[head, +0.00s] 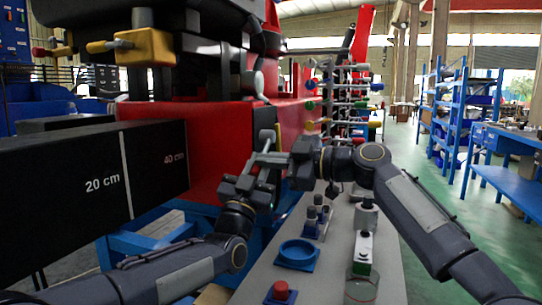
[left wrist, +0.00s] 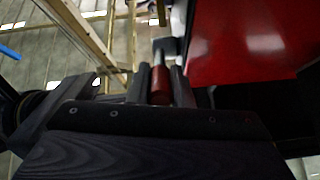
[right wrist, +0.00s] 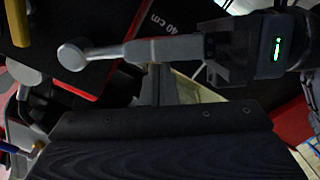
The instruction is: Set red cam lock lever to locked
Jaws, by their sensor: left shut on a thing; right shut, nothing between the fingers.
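The red cam lock lever shows in the left wrist view as a red grip (left wrist: 160,86) on a short metal shaft, with a dark grey block at its far end. My left gripper (right wrist: 168,48) is shut on the red grip. In the head view the lever's grey end (head: 267,137) rises above my grippers, in front of the red machine body; the red grip is hidden there. My right gripper (right wrist: 155,84) is shut and empty, close beside the left gripper's fingers. I cannot tell whether they touch.
A red machine body (head: 215,150) and a black box beam (head: 85,180) marked 20 cm and 40 cm stand at the left. A grey bench (head: 325,275) holds a blue ring (head: 297,252) and a red button (head: 281,291). The aisle floor at right is clear.

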